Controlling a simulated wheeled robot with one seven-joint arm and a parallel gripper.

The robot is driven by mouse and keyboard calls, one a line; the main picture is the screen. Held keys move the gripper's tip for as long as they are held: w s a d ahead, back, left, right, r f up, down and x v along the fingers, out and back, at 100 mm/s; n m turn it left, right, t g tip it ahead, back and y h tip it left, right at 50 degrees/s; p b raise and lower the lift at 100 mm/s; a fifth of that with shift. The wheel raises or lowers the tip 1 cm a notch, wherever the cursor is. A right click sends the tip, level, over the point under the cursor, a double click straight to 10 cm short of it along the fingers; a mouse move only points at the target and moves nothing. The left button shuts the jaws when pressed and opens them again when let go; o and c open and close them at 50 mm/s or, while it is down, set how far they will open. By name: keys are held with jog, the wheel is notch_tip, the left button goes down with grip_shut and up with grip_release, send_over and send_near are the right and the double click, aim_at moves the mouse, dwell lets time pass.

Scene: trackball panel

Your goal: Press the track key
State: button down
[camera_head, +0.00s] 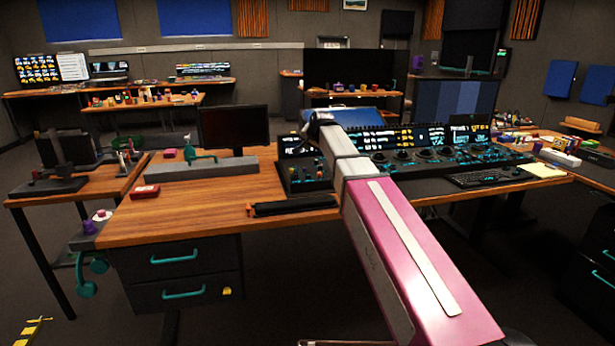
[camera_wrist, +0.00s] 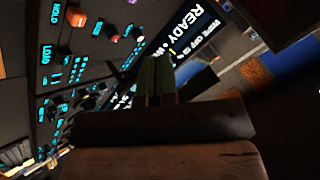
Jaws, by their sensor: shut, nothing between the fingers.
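The dark control panel (camera_head: 440,158) runs along the back of the wooden desk, with lit cyan labels and round controls. In the wrist view the panel (camera_wrist: 75,75) fills the left side at a steep tilt, with keys and knobs labelled HOLD and LOAD. A lit display reading READY (camera_wrist: 185,30) stands beyond it. My gripper (camera_wrist: 156,65) is shut and empty, its fingers pointing toward the panel and display. Whether the fingertips touch anything I cannot tell. I cannot pick out a label reading track. In the head view my arm hides part of the panel.
A smaller console (camera_head: 303,178) with coloured sticks stands left of my arm. A keyboard (camera_head: 485,178) lies to the right on the desk (camera_head: 200,215). A dark monitor (camera_head: 235,128) stands at the left. A red knob (camera_wrist: 110,30) sticks up from the panel near my fingers.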

aim_at(309, 175)
jog(key=shift+f, duration=4.4)
jog(key=shift+f, duration=0.15)
jog(key=shift+f, duration=0.3)
jog(key=shift+f, duration=0.45)
jog(key=shift+r, duration=0.9)
jog(key=shift+r, duration=0.1)
